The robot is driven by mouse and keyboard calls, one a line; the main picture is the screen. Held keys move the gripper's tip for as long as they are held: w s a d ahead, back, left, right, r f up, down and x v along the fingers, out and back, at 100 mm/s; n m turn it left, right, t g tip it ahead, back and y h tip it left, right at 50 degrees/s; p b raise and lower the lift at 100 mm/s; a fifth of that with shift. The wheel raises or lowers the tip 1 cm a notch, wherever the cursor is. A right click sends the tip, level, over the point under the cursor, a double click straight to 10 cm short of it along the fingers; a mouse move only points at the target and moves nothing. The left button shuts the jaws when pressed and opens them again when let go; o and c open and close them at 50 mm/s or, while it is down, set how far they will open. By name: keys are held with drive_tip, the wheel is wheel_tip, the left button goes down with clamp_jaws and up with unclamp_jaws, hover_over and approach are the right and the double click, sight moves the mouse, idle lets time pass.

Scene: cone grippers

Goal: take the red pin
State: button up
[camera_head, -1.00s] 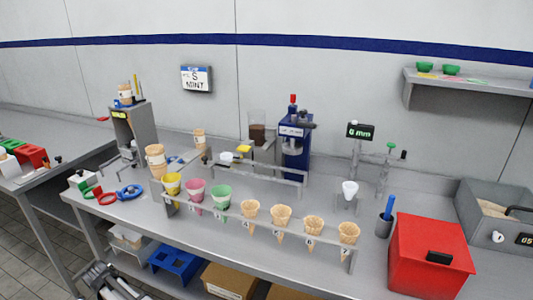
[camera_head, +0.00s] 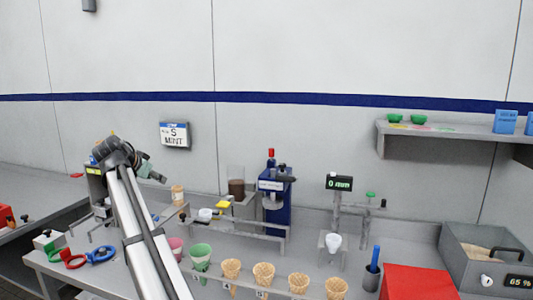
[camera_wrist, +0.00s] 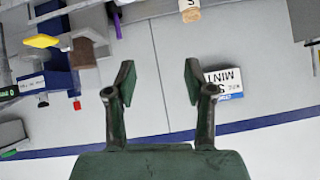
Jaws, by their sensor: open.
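A small red upright piece (camera_head: 271,154), which may be the red pin, stands on top of the blue machine (camera_head: 272,190) at the back of the bench. It also shows in the wrist view (camera_wrist: 77,104), at the left. Another small red piece (camera_head: 76,175) lies far left near the wall; I cannot tell which of them is the pin. My gripper (camera_head: 160,178) is raised at the left, left of the blue machine and apart from it. In the wrist view my gripper (camera_wrist: 158,82) has its fingers apart with nothing between them.
A MINT sign (camera_head: 175,135) hangs on the wall near my gripper. Cones stand in a front rack, with a green cup (camera_head: 201,256) beside them. A shelf (camera_head: 450,134) juts out at the right above a red box (camera_head: 420,283). The air before the wall is free.

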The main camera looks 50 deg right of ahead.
drive_tip(key=s+d+r+p, duration=0.1)
drive_tip(key=s+d+r, duration=0.2)
drive_tip(key=d, duration=0.2)
drive_tip(key=s+d+r+g+p, duration=0.1)
drive_tip(key=s+d+r, duration=0.2)
drive_tip(key=d, duration=0.2)
drive_tip(key=s+d+r+p, duration=0.1)
drive_tip(key=s+d+r, duration=0.2)
drive_tip(key=d, duration=0.3)
drive_tip(key=g+p, duration=0.2)
drive_tip(key=p, duration=0.1)
approach(271, 149)
drive_tip(key=shift+m+y, duration=0.3)
drive_tip(key=p+x, duration=0.1)
drive_tip(key=x, duration=0.1)
drive_tip(key=p+x, duration=0.1)
drive_tip(key=x, duration=0.2)
drive_tip(key=shift+s+d, duration=0.2)
drive_tip(key=shift+d, duration=0.2)
drive_tip(key=shift+w+p+x, duration=0.15)
drive_tip(key=shift+p+x, duration=0.45)
drive_tip(key=shift+x, duration=0.75)
drive_tip(key=shift+w+p+x, duration=0.1)
drive_tip(key=shift+p+x, duration=0.5)
drive_tip(key=shift+x, duration=0.7)
clamp_jaws()
